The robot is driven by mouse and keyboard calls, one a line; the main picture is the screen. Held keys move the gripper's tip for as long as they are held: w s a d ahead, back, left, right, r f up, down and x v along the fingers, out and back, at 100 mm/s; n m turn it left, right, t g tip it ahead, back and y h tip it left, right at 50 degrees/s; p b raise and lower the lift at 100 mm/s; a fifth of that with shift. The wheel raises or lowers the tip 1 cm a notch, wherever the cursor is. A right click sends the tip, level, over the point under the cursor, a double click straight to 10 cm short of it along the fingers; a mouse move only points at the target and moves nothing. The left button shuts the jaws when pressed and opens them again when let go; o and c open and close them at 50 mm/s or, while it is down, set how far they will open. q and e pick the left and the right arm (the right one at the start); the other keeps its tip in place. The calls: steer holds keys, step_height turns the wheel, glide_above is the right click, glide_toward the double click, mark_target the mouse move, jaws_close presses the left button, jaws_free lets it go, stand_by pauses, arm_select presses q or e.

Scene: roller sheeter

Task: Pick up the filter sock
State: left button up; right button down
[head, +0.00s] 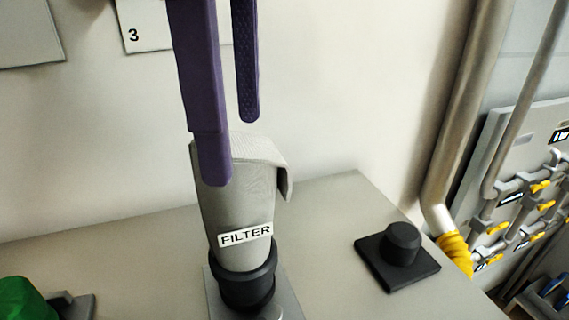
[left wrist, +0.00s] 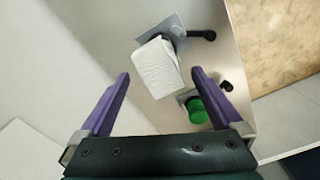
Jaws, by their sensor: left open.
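The filter sock (head: 236,195) is a light grey cloth sleeve with a white FILTER label. It stands upright on a black round collar (head: 247,288) on the worktop, and a flap of cloth folds over at its upper right. In the left wrist view the sock (left wrist: 157,67) shows as a pale top ahead of the fingertips. My left gripper (head: 232,150) has two purple fingers, open and empty, coming down from above. One finger overlaps the sock's upper left in the head view; I cannot tell if it touches. In the left wrist view the gripper (left wrist: 161,75) has the sock roughly between its tips.
A black knob on a square base (head: 398,262) stands right of the sock. A green object (head: 22,300) is at the lower left. The grey worktop (head: 325,215) is otherwise clear around the sock. A wall with a pipe (head: 470,90) and yellow-handled valves is at the right.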

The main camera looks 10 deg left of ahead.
mark_target(235, 150)
arm_select(q)
steer(key=shift+s+a+f, duration=0.15)
steer(key=shift+f, duration=0.15)
step_height(235, 150, down, 4)
steer(key=shift+r+b, duration=0.1)
steer(key=shift+b, duration=0.55)
step_height(235, 150, down, 6)
steer(key=shift+a+r+b, duration=0.1)
steer(key=shift+r+b, duration=0.05)
steer(key=shift+b, duration=0.6)
steer(key=shift+r, duration=0.1)
steer(key=c, duration=1.6)
